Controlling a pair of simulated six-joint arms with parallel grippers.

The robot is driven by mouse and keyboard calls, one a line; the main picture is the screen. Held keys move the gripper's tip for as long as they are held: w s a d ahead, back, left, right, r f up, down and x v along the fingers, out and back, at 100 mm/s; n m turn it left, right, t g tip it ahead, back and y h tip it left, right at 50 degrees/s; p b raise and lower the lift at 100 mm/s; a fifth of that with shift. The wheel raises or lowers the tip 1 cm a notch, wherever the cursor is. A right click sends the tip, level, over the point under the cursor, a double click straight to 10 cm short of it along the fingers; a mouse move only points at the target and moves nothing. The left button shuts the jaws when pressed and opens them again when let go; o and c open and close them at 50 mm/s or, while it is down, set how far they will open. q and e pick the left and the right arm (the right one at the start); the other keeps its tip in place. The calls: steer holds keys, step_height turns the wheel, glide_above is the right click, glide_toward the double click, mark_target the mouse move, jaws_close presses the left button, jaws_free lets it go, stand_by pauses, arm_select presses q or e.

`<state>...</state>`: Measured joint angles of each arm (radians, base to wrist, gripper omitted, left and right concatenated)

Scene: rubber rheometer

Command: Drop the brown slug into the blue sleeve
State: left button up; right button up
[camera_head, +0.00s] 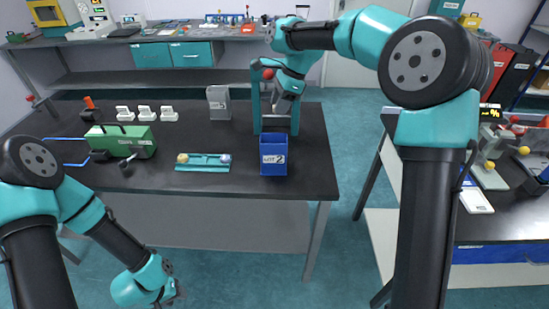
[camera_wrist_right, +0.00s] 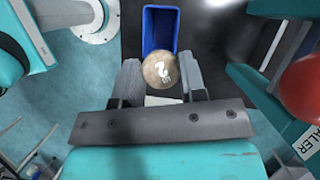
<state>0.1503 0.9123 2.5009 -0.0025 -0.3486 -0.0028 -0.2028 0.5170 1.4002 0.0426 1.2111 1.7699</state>
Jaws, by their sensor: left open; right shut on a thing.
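My right gripper (camera_head: 287,98) is shut on a round tan-brown slug, above the table near the teal stand. In the right wrist view, the slug (camera_wrist_right: 159,69) bears a white 2 and sits between the two fingertips. The blue sleeve (camera_head: 273,160) stands upright on the table near its front edge, open at the top, with a LOT 2 label. In the right wrist view, the blue sleeve (camera_wrist_right: 160,28) lies just beyond the slug, which overlaps its near end in the picture. My left gripper (camera_head: 168,293) is low in front of the table, open and away from these things.
A grey sleeve (camera_head: 218,101), white pieces (camera_head: 145,113) and a green device (camera_head: 128,139) stand further left.

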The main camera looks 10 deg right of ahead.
steer(key=shift+f, duration=2.25)
steer(key=o, duration=1)
steer(key=shift+r, duration=0.1)
steer(key=v, duration=1.7)
steer(key=shift+d+r, duration=0.1)
steer(key=shift+d, duration=0.05)
